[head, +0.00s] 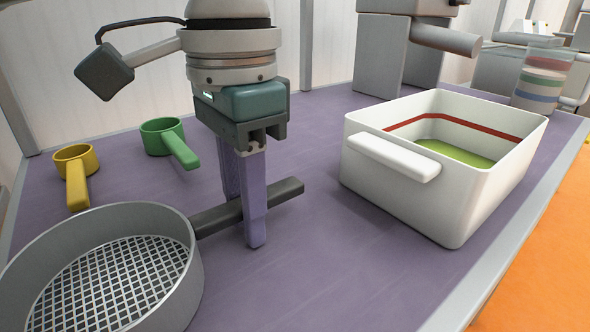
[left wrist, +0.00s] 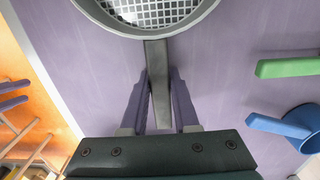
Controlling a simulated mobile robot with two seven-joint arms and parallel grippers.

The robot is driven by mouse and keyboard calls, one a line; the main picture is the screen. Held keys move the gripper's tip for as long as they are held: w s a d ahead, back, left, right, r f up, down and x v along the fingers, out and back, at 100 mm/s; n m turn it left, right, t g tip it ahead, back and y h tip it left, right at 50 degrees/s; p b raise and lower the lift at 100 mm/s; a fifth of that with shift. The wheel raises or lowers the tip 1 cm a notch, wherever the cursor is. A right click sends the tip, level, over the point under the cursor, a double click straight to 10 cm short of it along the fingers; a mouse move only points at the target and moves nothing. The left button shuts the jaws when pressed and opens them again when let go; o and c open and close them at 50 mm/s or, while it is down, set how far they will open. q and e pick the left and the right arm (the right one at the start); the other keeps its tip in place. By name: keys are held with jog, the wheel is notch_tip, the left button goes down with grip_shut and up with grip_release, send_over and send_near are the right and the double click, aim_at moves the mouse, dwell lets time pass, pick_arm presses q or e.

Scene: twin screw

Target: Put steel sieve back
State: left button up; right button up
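The steel sieve (head: 178,233), a round grey pan with a wire mesh floor, sits at the lower left of the head view. Its dark handle (head: 288,191) points right. The sieve also shows at the top of the left wrist view (left wrist: 150,33). My left gripper (head: 244,240) points down with its purple fingers on either side of the handle. In the left wrist view the fingertips (left wrist: 160,75) lie close along both handle edges. Whether they press on it I cannot tell. My right gripper is not in view.
A white bin (head: 400,200) with a red stripe and green contents stands right of my left gripper. A yellow cup (head: 76,160) and a green cup (head: 162,137) stand behind the sieve. A blue scoop (left wrist: 290,126) shows in the wrist view. Grey machine parts (head: 385,60) stand at the back.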

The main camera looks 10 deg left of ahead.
pick_arm(q)
jog(key=o, duration=0.4)
notch_tip(320, 180, up, 12)
jog(key=p, duration=0.3)
jog(key=shift+r, duration=0.15)
jog(key=shift+w, duration=0.1)
